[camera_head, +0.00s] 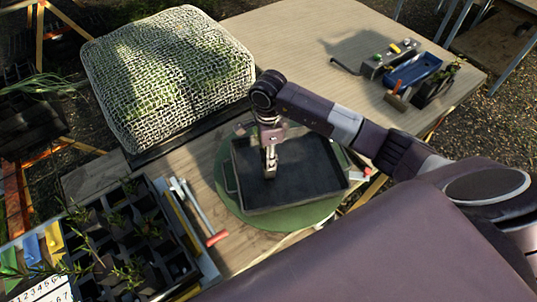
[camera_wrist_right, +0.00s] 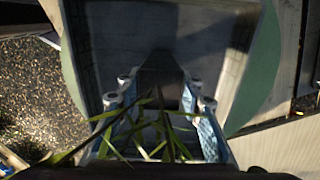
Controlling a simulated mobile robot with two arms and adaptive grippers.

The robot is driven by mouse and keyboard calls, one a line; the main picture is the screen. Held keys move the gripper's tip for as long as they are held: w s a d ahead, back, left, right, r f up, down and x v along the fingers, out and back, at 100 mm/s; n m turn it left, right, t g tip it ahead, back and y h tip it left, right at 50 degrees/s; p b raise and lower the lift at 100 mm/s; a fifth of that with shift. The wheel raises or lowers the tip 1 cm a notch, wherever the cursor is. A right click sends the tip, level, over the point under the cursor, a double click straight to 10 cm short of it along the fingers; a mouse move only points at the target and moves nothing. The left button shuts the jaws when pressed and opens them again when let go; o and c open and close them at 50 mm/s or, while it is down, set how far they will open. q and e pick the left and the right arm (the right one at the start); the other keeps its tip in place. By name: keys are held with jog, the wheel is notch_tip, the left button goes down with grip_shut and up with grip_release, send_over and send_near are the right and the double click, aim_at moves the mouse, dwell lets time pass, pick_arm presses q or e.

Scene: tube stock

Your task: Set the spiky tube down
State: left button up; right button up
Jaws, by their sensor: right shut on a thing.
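My right gripper (camera_head: 269,158) reaches down over the dark grey tray (camera_head: 312,186) in the head view. In the right wrist view the gripper (camera_wrist_right: 160,103) is shut, its blue-padded fingers on either side of the dark spiky tube (camera_wrist_right: 160,78). Thin green pointed leaves (camera_wrist_right: 150,135) spread from the tube towards the camera. The tray (camera_wrist_right: 104,42) lies beneath and looks empty elsewhere. I cannot tell whether the tube's lower end touches the tray floor. In the head view the tube is mostly hidden by the gripper. My left gripper is in neither view.
The tray rests on a round green mat (camera_head: 228,186). A black-celled rack with plants (camera_head: 130,225) stands at the lower left, with a red-ended tool (camera_head: 205,215) beside it. A mesh-covered block (camera_head: 170,75) is behind. A blue tray (camera_head: 413,70) and small boxes sit far right.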

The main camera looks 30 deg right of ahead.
jog(key=shift+f, duration=0.15)
jog(key=o, duration=1.3)
notch_tip(320, 180, up, 11)
jog(key=b, duration=0.3)
jog(key=shift+b, duration=0.35)
jog(key=shift+r, duration=0.7)
